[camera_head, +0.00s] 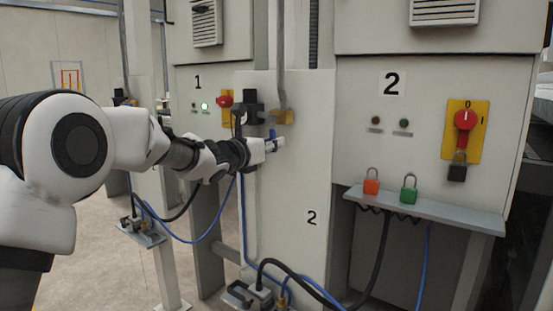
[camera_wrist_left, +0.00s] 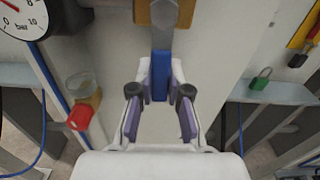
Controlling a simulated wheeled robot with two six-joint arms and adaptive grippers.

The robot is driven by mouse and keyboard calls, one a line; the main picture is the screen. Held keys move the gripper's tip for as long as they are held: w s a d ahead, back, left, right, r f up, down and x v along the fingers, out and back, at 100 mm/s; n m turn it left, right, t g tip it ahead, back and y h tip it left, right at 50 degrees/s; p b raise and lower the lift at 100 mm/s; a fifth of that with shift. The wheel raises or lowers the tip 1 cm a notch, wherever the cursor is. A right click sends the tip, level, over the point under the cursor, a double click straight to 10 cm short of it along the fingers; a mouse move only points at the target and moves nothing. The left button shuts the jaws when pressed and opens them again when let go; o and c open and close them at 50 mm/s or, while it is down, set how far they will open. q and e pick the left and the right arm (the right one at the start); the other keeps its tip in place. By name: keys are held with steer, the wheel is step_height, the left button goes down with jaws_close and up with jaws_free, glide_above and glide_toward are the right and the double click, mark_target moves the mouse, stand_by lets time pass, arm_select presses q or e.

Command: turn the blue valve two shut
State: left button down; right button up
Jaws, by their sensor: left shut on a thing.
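The blue valve handle (camera_wrist_left: 160,78) hangs down from a brass valve body (camera_wrist_left: 166,13) in the left wrist view. In the head view a little of the blue handle (camera_head: 272,132) shows just below and left of the brass body (camera_head: 284,116), at the lower end of a grey pipe. My left gripper (camera_head: 277,145) reaches in from the left at the panel marked 2. In the left wrist view its fingers (camera_wrist_left: 160,92) are shut on the lower end of the blue handle, one on each side. My right gripper is not in view.
A pressure gauge (camera_wrist_left: 25,12) and a red knob (camera_wrist_left: 80,117) are left of the handle in the wrist view. At right, a shelf (camera_head: 430,209) carries a red padlock (camera_head: 371,181) and a green padlock (camera_head: 409,190), below a red rotary switch (camera_head: 465,121). Hoses run below.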

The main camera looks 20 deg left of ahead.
arm_select(q)
steer(key=shift+a+f+m+b, duration=0.1)
steer(key=shift+a+m+b, duration=0.1)
steer(key=shift+m+b, duration=0.2)
steer(key=c, duration=1.1)
jaws_free()
steer(key=shift+w, duration=0.1)
steer(key=v, duration=1.2)
